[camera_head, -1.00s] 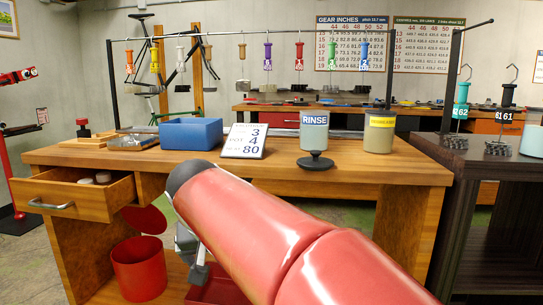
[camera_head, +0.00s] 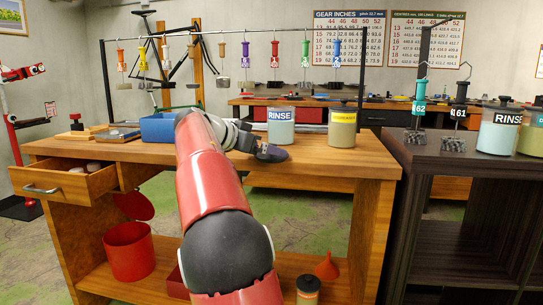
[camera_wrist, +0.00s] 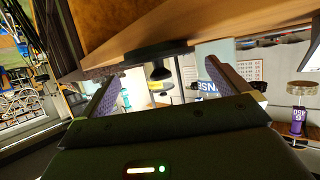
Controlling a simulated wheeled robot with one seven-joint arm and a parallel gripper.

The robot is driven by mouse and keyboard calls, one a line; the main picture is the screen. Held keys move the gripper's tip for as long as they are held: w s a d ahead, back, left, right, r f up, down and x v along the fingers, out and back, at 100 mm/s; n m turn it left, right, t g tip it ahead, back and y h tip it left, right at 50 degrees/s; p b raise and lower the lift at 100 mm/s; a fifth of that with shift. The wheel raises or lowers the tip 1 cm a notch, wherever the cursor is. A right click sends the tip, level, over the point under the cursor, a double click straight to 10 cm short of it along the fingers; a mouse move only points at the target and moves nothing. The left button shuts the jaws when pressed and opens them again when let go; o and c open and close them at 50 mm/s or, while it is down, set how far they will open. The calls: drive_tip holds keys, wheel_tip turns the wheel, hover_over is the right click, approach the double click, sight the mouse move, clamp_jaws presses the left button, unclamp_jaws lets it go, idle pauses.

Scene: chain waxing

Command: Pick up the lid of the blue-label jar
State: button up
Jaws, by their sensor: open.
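The blue-label RINSE jar (camera_head: 281,128) stands on the wooden bench, with no lid on its top. A dark round lid with a knob lies on the bench just in front of it; in the wrist view the lid (camera_wrist: 150,53) and its knob show in the gap between my fingers, the picture being upside down. My gripper (camera_head: 262,150) reaches over the bench from the left, low, at the lid. Its two fingers (camera_wrist: 166,88) are spread, one on each side of the knob. Whether they touch it cannot be told. In the head view my gripper and the lid partly merge.
A yellow-label jar (camera_head: 342,127) stands right of the blue-label jar. A blue bin (camera_head: 158,130) is at the left behind my arm. The open drawer (camera_head: 65,184) juts out at left. The dark shelf (camera_head: 450,160) at right holds more jars. The bench's front right is clear.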

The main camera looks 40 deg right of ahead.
drive_tip(key=x, duration=0.3)
drive_tip(key=shift+d+f, duration=0.25)
drive_tip(key=c, duration=0.8)
drive_tip(key=shift+c, duration=0.2)
drive_tip(key=shift+r, duration=0.15)
